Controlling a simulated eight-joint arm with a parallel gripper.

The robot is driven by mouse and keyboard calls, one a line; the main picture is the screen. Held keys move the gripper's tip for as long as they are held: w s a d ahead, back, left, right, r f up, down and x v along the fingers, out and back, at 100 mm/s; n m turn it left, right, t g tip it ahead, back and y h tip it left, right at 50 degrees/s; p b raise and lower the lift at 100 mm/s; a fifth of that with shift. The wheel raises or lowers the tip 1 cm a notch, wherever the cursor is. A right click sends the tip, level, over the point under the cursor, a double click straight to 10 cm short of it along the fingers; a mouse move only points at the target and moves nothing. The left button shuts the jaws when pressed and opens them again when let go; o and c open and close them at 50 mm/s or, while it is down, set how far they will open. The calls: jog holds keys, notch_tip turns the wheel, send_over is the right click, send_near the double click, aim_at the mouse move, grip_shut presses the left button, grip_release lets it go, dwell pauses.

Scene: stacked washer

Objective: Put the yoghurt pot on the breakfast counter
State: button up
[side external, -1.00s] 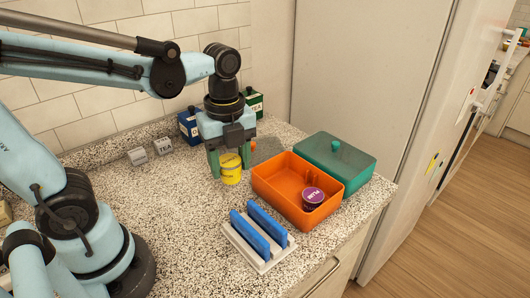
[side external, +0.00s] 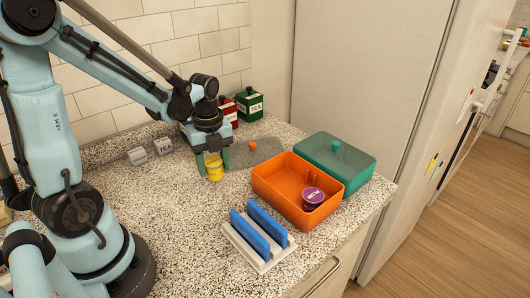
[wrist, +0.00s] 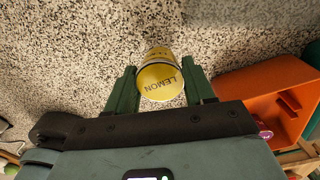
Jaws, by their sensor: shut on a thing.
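A second pot, purple and labelled PLUM (side external: 312,197), stands inside the orange box (side external: 275,190).
A teal lidded box (side external: 350,165) stands behind the orange box. A white rack with blue upright plates (side external: 262,240) is at the front. Tea tins (side external: 250,106) and a grey mat (side external: 268,150) are behind. The counter's front left is clear.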

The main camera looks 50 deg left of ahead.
jog(key=shift+f, duration=1.25)
jog(key=shift+f, duration=0.15)
jog(key=o, duration=1.1)
